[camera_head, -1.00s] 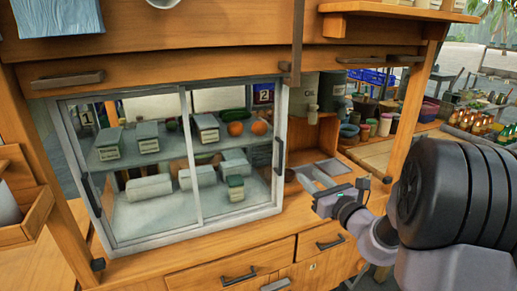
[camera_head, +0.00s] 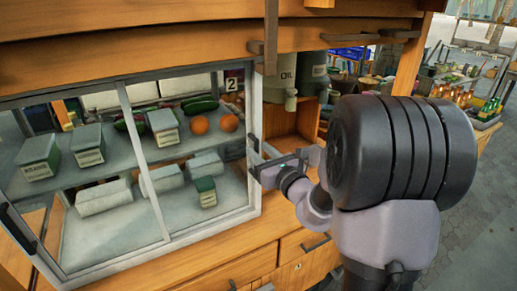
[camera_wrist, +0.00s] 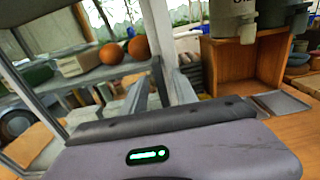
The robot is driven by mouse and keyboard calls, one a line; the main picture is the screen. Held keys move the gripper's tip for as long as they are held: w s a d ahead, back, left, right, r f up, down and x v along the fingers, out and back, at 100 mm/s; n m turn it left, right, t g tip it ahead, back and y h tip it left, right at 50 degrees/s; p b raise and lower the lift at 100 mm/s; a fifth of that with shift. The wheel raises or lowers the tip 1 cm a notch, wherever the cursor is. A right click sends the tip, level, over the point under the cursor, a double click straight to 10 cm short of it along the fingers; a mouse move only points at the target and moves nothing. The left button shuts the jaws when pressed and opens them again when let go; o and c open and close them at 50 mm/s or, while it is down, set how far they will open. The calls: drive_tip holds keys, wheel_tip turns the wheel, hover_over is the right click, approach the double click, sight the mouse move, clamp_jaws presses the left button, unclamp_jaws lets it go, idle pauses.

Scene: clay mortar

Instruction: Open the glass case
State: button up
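The glass case (camera_head: 212,237) has a grey metal frame and two sliding glass panes, and both appear closed. A dark vertical handle (camera_head: 252,150) is on the right edge of the right pane, and another dark handle (camera_head: 18,228) is at the left edge. My gripper (camera_head: 256,160) is at the case's right edge, by the right handle. In the wrist view, its two grey fingers (camera_wrist: 158,90) are apart, with the dark handle (camera_wrist: 160,80) seemingly between their tips. Whether they touch it is unclear.
Inside the case are boxes, rolls, green vegetables and oranges (camera_head: 200,125) on shelves. An OIL canister (camera_head: 287,72) and an open wooden compartment (camera_head: 290,125) are to the right. Drawers (camera_head: 305,250) lie below. A wooden beam (camera_head: 180,40) runs above the case.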

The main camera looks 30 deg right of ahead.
drive_tip(key=shift+s, duration=0.1)
clamp_jaws()
idle(1.2)
